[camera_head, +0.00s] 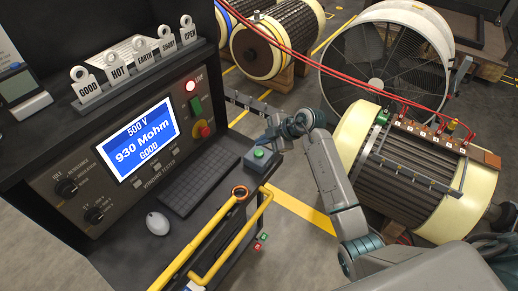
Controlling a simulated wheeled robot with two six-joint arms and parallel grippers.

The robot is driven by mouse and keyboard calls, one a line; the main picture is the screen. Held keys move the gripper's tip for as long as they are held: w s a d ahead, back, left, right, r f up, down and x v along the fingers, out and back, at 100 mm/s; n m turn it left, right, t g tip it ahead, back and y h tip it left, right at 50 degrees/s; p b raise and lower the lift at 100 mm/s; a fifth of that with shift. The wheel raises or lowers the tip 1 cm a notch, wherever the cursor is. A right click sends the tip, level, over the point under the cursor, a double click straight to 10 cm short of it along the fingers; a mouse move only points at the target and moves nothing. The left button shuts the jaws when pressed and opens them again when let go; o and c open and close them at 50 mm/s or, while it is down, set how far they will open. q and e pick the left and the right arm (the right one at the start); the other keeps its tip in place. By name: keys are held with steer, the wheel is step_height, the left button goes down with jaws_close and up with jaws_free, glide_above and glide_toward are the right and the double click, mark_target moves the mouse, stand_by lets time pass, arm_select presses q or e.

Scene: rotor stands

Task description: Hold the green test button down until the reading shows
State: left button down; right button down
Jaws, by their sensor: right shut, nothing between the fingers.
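The green test button (258,153) sits on top of a small grey box at the right end of the tester's bench. The tester's screen (141,142) is lit blue and reads "500 V", "930 Mohm" and "GOOD". My right gripper (275,139) is shut and empty, just behind and to the right of the button box, with its arm coming in from the lower right. The button's top shows uncovered, and the fingertips look apart from it. My left gripper is out of view.
A keyboard (196,175), mouse (158,223) and yellow rail (230,243) are near the button. A rotor (408,178) stands at right; red cables hang above the floor.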

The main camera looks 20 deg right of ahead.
mark_target(262, 154)
steer(key=shift+r+p, duration=1.25)
steer(key=shift+r, duration=0.35)
steer(key=shift+f, duration=0.1)
